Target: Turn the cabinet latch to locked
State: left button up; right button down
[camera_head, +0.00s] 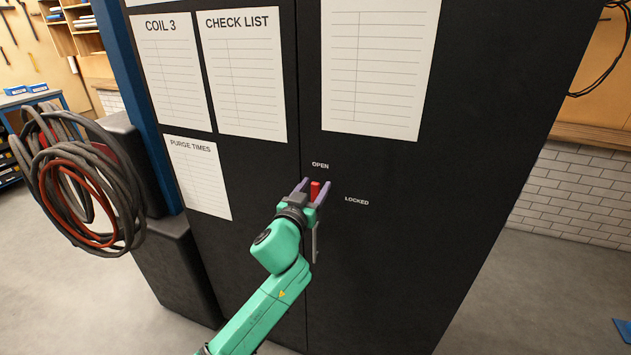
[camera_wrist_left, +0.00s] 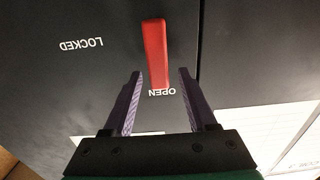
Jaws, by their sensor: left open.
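The red cabinet latch (camera_head: 315,190) is on the black cabinet door, just below the white word OPEN (camera_head: 320,165). The word LOCKED (camera_head: 357,201) is to its right. In the left wrist view, which is upside down, the latch (camera_wrist_left: 156,50) has its free end by OPEN (camera_wrist_left: 162,92), away from LOCKED (camera_wrist_left: 81,45). My left gripper (camera_head: 316,183) is open, with its purple fingers on either side of the latch in the head view. In the wrist view the latch end lies between the fingers (camera_wrist_left: 161,72) with gaps on both sides; contact does not show. My right gripper is not in view.
A grey door handle (camera_head: 315,244) hangs below the latch, partly behind my left wrist. Paper sheets (camera_head: 379,68) are fixed to the doors above. Coiled hoses (camera_head: 75,185) hang at the left.

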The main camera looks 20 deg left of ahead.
pick_arm(q)
jog(key=shift+w, duration=0.45)
jog(key=shift+c, duration=0.3)
grip_shut()
dwell(0.9)
